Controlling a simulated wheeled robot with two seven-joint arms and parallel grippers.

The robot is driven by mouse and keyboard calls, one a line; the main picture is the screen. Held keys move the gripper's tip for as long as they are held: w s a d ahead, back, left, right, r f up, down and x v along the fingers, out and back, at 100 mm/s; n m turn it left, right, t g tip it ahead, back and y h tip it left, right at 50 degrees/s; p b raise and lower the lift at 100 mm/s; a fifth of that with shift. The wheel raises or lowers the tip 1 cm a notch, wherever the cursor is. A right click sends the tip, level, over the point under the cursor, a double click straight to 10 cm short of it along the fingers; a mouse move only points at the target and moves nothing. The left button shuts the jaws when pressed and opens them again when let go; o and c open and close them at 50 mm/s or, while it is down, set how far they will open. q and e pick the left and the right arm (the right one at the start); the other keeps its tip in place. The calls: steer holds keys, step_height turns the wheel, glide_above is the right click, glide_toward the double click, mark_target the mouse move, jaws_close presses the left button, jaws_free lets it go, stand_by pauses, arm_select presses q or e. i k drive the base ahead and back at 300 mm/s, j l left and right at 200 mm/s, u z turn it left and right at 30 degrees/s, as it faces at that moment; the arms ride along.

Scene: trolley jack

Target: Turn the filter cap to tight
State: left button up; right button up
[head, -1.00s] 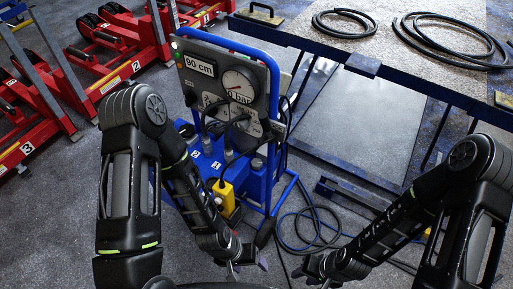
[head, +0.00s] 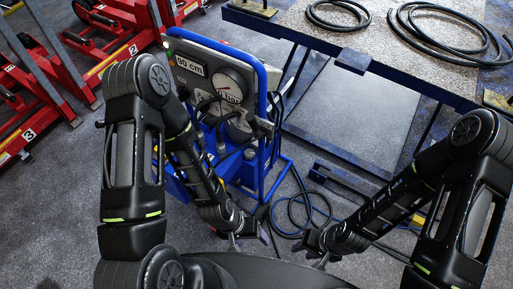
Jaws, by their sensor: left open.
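The blue power unit (head: 269,101) stands left of centre, with a grey panel carrying a gauge (head: 228,87) and a "90 cm" display. A dark round cap (head: 250,154) on its blue tank may be the filter cap; its marking is too small to read. My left arm hides part of the tank. My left gripper (head: 250,240) is open and empty, low in front of the unit and apart from the cap. My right gripper (head: 311,253) is to its right, fingers apart and empty, away from the unit.
Red trolley jacks (head: 104,62) stand at the upper left. A blue-framed table (head: 300,38) with black hose coils (head: 415,35) is at the upper right. A hose (head: 292,232) lies on the floor right of the unit, near my grippers.

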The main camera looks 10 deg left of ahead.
mark_target(249, 153)
steer(key=i+l, duration=0.2)
steer(key=l, duration=0.2)
steer(key=i+l, duration=0.25)
steer(key=i+l+z, duration=0.1)
steer(key=l, duration=0.4)
steer(key=i+l, duration=0.35)
